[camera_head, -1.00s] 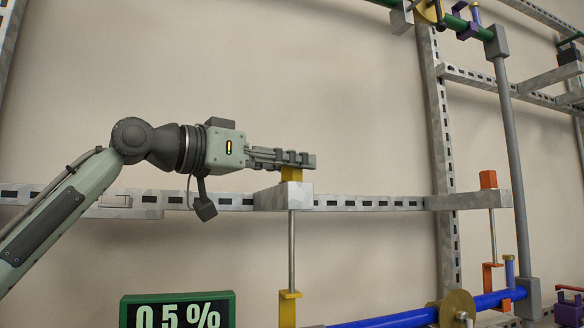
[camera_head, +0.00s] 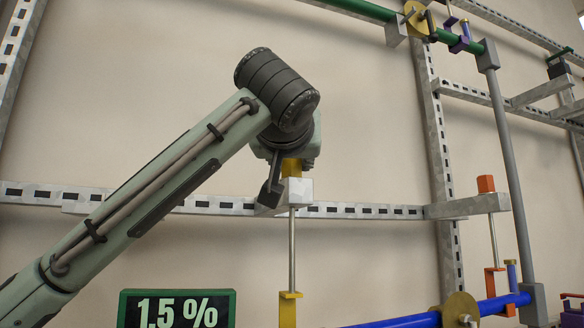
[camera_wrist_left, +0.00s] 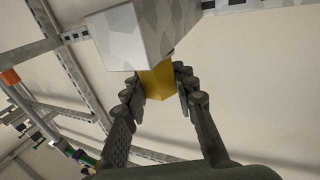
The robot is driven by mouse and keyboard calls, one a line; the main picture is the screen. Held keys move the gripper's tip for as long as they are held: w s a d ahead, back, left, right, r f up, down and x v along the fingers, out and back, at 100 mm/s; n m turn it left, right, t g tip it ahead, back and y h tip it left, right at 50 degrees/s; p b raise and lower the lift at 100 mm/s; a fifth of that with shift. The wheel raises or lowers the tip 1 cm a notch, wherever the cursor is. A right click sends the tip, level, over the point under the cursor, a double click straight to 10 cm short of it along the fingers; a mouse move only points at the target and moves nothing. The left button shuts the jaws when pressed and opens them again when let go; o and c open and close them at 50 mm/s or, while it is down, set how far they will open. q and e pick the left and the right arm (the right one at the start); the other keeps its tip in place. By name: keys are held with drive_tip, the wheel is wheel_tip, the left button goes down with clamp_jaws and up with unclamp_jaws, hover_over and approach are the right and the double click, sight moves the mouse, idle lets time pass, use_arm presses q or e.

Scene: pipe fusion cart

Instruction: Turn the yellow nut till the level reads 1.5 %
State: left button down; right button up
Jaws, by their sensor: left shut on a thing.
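The yellow nut (camera_head: 291,167) sits on top of a grey bracket block (camera_head: 298,191), above a thin rod that runs down to a yellow clamp (camera_head: 288,308). My left gripper (camera_wrist_left: 160,84) is shut on the nut, with a finger on each side of it in the left wrist view, where the nut (camera_wrist_left: 158,80) shows against the block. My right gripper is not in view.
A slotted rail (camera_head: 368,211) runs along the wall behind the block. An orange nut (camera_head: 486,184) on another bracket stands to the right. A blue pipe (camera_head: 497,304) with a brass disc (camera_head: 459,308) lies low right.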

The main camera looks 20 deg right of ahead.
use_arm(q)
drive_tip(key=shift+d+f+n+t+y, duration=0.1)
drive_tip(key=shift+n+t+y, duration=0.3)
drive_tip(key=shift+n+y, duration=0.85)
drive_tip(key=shift+y, duration=0.35)
drive_tip(key=c, duration=1.2)
unclamp_jaws()
drive_tip(key=s, duration=0.4)
drive_tip(key=s+a, duration=0.1)
drive_tip(key=s, duration=0.3)
drive_tip(key=s+a, duration=0.1)
drive_tip(key=s, duration=0.2)
drive_tip(key=shift+s, duration=0.4)
